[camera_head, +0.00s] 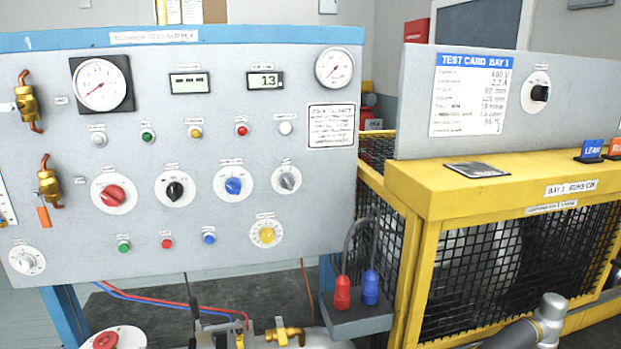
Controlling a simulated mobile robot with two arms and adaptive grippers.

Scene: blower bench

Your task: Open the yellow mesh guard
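The yellow mesh guard (423,277) stands at the right, a yellow frame with black wire mesh. Its front panel appears shut beneath the thick yellow top beam (440,190). A large rounded grey shape shows dimly behind the mesh. A small label (551,209) sits along the front's upper edge. No handle or latch can be made out. A grey jointed link (550,308), which looks like part of my arm, crosses low in front of the mesh. I can make out neither gripper for certain; a dark part (218,334) at the bottom centre is unclear.
A grey control panel (130,222) with gauges and knobs fills the left. A small grey box (357,322) with red and blue plugs juts out beside the guard's left post. A brass valve (285,334) and a red button (106,341) are at the bottom.

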